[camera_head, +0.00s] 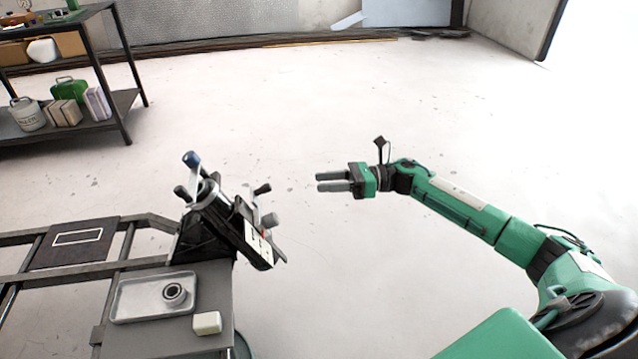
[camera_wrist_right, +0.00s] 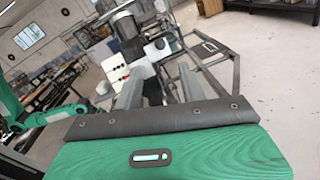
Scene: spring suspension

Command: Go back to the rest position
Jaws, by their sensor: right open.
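My right gripper (camera_head: 333,181) is at the end of my green right arm, in the middle of the head view. Its two grey fingers are parallel, with a gap between them, and hold nothing. They point left, toward the black fixture (camera_head: 225,225) with several knobs and levers, and are apart from it. In the right wrist view the open fingers (camera_wrist_right: 147,92) reach toward the same fixture (camera_wrist_right: 135,45). My left gripper is not seen in the head view.
A grey metal tray (camera_head: 130,302) with a round metal part (camera_head: 174,293) sits on the bench (camera_head: 215,280) at the lower left. A small cream block (camera_head: 207,323) is beside it. A shelf (camera_head: 130,105) stands back left. The floor around my right gripper is clear.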

